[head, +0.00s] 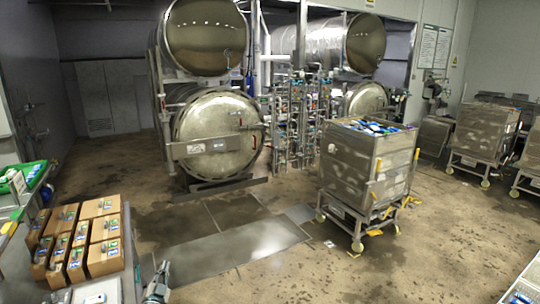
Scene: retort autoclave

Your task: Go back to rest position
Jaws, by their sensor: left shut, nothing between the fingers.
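My left gripper (161,270) shows at the bottom edge of the head view, left of the middle. It is grey and dark, shut and empty. It is just right of the metal table (128,270) that bears the cardboard boxes. Most of my left arm is out of view. My right gripper is not in view.
Several cardboard boxes (104,257) and a green crate (35,172) are at the left. A closed retort (217,140) stands at the back. A wheeled metal cart (365,165) with packs on top stands right of the middle. The floor (235,245) between is clear.

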